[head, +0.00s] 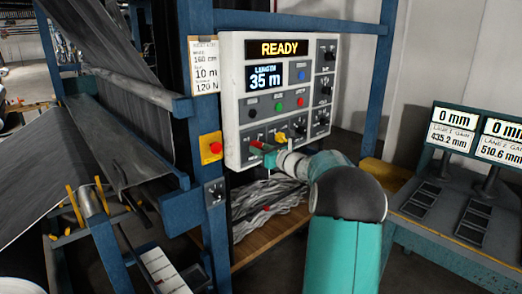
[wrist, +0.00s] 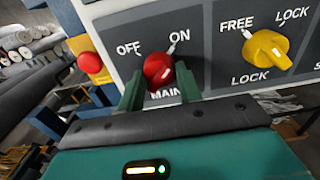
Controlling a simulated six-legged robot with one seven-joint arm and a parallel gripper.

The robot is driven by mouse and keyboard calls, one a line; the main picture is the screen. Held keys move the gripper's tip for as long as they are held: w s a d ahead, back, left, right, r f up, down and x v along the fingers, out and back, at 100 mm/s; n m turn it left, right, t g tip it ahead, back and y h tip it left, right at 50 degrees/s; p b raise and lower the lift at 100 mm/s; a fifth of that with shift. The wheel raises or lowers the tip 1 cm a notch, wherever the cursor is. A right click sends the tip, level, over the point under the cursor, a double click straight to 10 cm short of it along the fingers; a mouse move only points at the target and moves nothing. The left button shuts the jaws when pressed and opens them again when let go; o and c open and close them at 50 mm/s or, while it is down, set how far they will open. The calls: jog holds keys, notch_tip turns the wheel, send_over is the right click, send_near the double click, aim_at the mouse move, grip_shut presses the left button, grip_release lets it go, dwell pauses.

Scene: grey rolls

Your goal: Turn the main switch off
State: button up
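The main switch is a red round knob (wrist: 159,70) on the grey panel, with OFF printed at its upper left, ON at its upper right and MAIN below. I cannot tell surely which mark it points to. My gripper (wrist: 160,82) has its two green fingers on either side of the knob, with no clear gap showing between them and it. In the head view my gripper (head: 264,152) is at the lower left of the control panel (head: 238,75), hiding much of the knob.
A yellow FREE/LOCK knob (wrist: 267,50) sits close to the right of the main switch. A red stop button (head: 215,147) on a yellow box is on the blue post to the left. The panel display (head: 280,49) reads READY.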

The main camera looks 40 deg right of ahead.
jog(key=shift+n, duration=0.4)
jog(key=n, duration=1.7)
jog(key=shift+d, duration=0.1)
jog(key=shift+s, duration=0.1)
dwell(0.5)
jog(key=o, duration=1)
jog(key=shift+r, duration=0.1)
jog(key=s, duration=1.3)
jog(key=shift+s+d, duration=0.2)
jog(key=shift+s, duration=0.15)
